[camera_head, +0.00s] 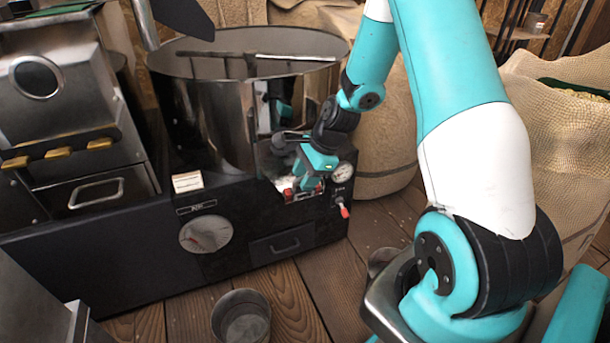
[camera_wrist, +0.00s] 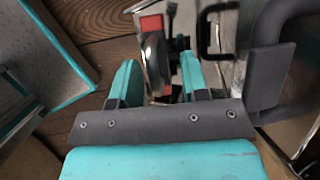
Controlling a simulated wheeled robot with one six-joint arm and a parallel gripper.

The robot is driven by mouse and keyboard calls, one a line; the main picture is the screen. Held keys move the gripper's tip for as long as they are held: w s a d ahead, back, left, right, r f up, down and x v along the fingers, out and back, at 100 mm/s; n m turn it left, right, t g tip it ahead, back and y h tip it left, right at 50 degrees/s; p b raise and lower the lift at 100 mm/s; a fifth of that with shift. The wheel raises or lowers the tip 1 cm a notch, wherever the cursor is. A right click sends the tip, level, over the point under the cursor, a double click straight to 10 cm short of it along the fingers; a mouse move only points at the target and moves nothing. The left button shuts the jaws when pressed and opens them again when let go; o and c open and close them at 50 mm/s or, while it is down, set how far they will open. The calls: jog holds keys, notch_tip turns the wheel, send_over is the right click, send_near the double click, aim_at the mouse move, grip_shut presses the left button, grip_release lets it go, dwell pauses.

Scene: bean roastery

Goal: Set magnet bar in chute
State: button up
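My gripper (camera_head: 305,180) is at the front right of the dark roaster base, close to a red-topped fitting and a pressure gauge. In the wrist view its two teal fingers (camera_wrist: 158,75) stand apart. A dark round part (camera_wrist: 155,62) and a pale plate with a red patch (camera_wrist: 152,23) show between and beyond them; whether the fingers touch either is unclear. I cannot make out a magnet bar for certain in either view. The chute is not clearly identifiable; my gripper covers part of the area below the drum.
The steel drum (camera_head: 205,115) rises behind my gripper. The gauge (camera_head: 343,171) and a red-tipped lever (camera_head: 344,211) are just right of it. A drawer (camera_head: 283,245) is below. A metal cup (camera_head: 241,318) stands on the plank floor; sacks (camera_head: 385,125) are behind.

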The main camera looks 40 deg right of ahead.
jog(key=shift+r, duration=0.1)
jog(key=p+v, duration=0.7)
jog(key=v, duration=1)
jog(key=shift+r, duration=0.1)
